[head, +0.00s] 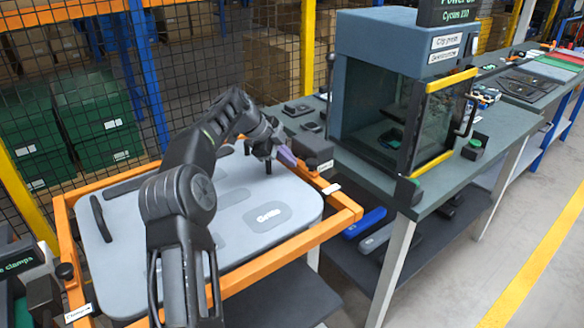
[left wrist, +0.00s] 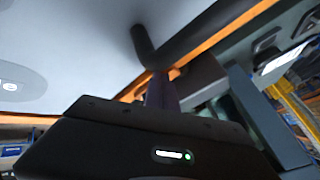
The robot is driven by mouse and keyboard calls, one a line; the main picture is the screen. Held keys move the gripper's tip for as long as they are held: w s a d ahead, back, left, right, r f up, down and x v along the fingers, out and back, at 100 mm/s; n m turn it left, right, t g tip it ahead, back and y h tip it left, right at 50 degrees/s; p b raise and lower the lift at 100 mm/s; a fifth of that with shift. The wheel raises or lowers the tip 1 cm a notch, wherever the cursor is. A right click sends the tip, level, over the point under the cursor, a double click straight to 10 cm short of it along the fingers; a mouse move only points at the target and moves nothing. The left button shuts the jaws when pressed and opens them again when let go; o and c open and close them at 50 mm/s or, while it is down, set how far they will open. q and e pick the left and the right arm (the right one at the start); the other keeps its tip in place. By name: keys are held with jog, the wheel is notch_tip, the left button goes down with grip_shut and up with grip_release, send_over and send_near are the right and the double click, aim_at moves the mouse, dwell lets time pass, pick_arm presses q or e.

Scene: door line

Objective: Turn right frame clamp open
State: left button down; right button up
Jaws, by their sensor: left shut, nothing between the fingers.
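The grey door panel (head: 180,240) lies flat in the orange frame (head: 290,258). The right frame clamp is a dark block (head: 312,152) with a small knob at the frame's far right corner, by a white label. Whether it is open or closed I cannot tell. My left gripper (head: 287,156) is shut and empty, its purplish fingers just left of the dark block; whether they touch it I cannot tell. In the left wrist view the shut fingers (left wrist: 160,92) point towards the orange rail, beside a black handle (left wrist: 150,45) on the panel. My right gripper is not in view.
A bench (head: 350,185) with a blue-grey press cabinet (head: 375,70) stands close on the right. A black mesh fence (head: 60,80) runs behind. Another black handle (head: 100,217) rises from the panel's left side. The grey floor (head: 480,250) at right is clear.

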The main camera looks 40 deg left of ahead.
pick_arm(q)
jog(key=v, duration=0.7)
jog(key=shift+s+r+b, duration=0.1)
jog(key=shift+r+b, duration=0.05)
jog(key=shift+b, duration=0.15)
